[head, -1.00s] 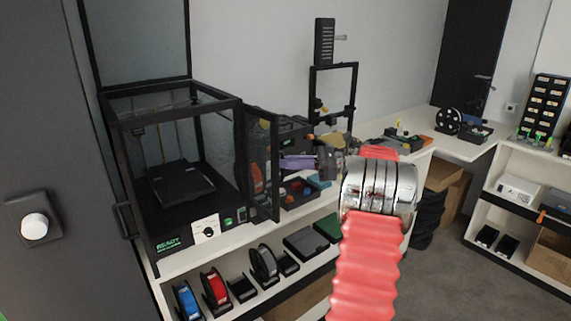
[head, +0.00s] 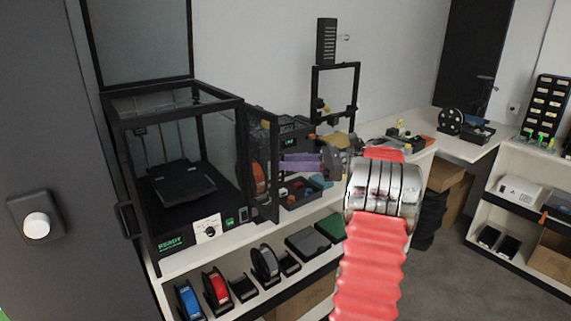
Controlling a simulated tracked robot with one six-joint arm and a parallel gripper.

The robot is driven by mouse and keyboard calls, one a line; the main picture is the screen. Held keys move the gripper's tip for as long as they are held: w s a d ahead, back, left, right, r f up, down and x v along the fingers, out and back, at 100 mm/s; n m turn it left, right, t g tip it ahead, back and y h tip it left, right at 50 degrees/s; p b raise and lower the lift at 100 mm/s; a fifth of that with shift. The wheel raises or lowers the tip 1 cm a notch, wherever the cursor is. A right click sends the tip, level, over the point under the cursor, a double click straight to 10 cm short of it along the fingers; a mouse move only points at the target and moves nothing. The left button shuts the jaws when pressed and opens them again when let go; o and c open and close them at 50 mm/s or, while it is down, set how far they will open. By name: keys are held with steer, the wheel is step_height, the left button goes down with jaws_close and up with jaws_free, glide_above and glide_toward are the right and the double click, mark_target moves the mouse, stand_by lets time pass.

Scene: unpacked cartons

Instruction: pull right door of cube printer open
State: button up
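The cube printer (head: 184,93) is a black-framed box with clear panels on the left of the bench. Its top lid stands raised and its front opening shows the dark bed inside. The right door (head: 262,165) is swung out from the printer's right front edge, standing open. Another door panel with a handle (head: 123,219) is swung out at the left front edge. My gripper (head: 290,163), purple-grey, is just right of the right door, close to its outer edge. Its fingertips are small and partly hidden, so I cannot tell its opening or whether it touches the door.
Several spools, including a blue one (head: 188,300) and a red one (head: 216,287), stand on the shelf below. Grey floor (head: 440,275) is clear at the lower right.

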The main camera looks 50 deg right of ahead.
steer(key=v, duration=1.3)
steer(key=shift+f, duration=0.1)
step_height(320, 180, down, 11)
steer(key=n+g+h, duration=0.1)
steer(key=h, duration=0.3)
steer(key=w+a+f+n+g+h, duration=0.1)
steer(key=a+f+n+g, duration=0.15)
steer(key=a, duration=0.35)
steer(key=a+f+n+g+h, duration=0.1)
steer(key=a+f+n+g, duration=0.15)
steer(key=a, duration=0.35)
steer(key=s+a+r+n+h, duration=0.2)
steer(key=a+n, duration=0.5)
steer(key=a, duration=0.6)
steer(key=s+a+r+n+g+h, duration=0.1)
steer(key=s+a+n, duration=0.4)
steer(key=a, duration=0.8)
steer(key=s+a+r+n+h, duration=0.3)
steer(key=a+n, duration=0.6)
steer(key=a, duration=0.4)
steer(key=shift+s+a+r+n+g, duration=0.3)
steer(key=shift+s+a+r+g, duration=0.1)
steer(key=shift+r, duration=0.4)
